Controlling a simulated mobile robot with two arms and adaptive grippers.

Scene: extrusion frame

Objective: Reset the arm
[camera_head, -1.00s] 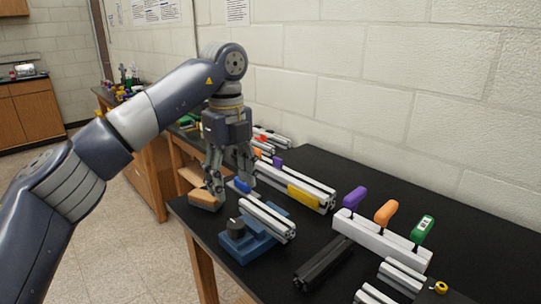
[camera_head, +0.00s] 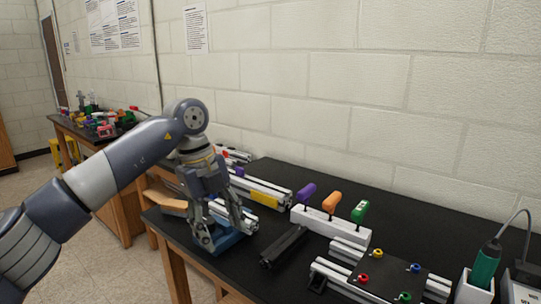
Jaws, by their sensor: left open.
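My left arm comes in from the left in the head view, and its gripper (camera_head: 218,236) points down. The gripper is open and appears empty, in front of a blue fixture (camera_head: 232,240) at the left front of the black table (camera_head: 290,180). A silver extrusion (camera_head: 240,216) lies at the fixture, partly hidden by the fingers. I cannot tell whether the fingers touch the fixture. My right gripper is not in view.
A white rack (camera_head: 335,228) holds purple, orange and green-handled tools. A black bar (camera_head: 284,246) lies in front of it. A dark plate (camera_head: 385,276) with coloured knobs and extrusions sits at right, beside a green tool (camera_head: 485,265) in a white holder. The wall stands behind.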

